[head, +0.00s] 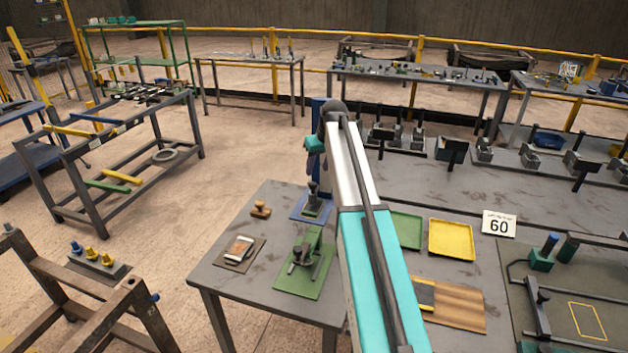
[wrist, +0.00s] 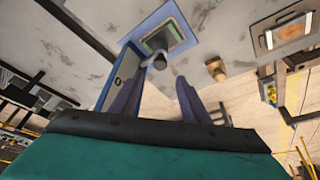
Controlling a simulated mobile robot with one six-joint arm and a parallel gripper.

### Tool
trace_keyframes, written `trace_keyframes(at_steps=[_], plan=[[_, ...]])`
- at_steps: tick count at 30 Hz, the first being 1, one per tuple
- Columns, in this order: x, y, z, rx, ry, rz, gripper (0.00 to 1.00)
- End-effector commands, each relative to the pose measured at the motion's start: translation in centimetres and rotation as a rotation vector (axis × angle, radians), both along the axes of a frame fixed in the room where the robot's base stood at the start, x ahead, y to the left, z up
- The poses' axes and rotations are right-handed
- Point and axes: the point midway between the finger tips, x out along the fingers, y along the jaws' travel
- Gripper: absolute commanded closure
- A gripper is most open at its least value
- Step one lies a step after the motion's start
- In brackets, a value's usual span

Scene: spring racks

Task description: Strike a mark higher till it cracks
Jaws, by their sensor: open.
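My gripper (head: 314,165) is at the end of my teal and white arm, above the left part of the grey bench. In the wrist view its two dark fingers (wrist: 160,98) are apart with nothing held between them. Beyond them is a dark upright device with a knob (wrist: 158,45) on a blue mat (wrist: 186,22). The device (head: 313,198) also shows in the head view, below the gripper and apart from it. I cannot tell which object carries the mark.
A brown stamp-like piece (head: 261,210), a framed device on a brown mat (head: 240,248) and a tool on a green mat (head: 312,262) stand nearby. A yellow tray (head: 451,238) and a striped board (head: 455,304) lie right of my arm. A blue panel (wrist: 122,72) stands by one finger.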

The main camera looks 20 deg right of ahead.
Motion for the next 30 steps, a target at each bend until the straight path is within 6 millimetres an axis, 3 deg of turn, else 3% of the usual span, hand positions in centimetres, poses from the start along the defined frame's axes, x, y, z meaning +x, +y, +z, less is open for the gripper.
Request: trace_keyframes(at_steps=[21, 30], plan=[[3.0, 0.4, -7.0, 0.000, 0.001, 0.001, 0.58], [3.4, 0.5, -8.2, 0.000, 0.000, 0.002, 0.58]])
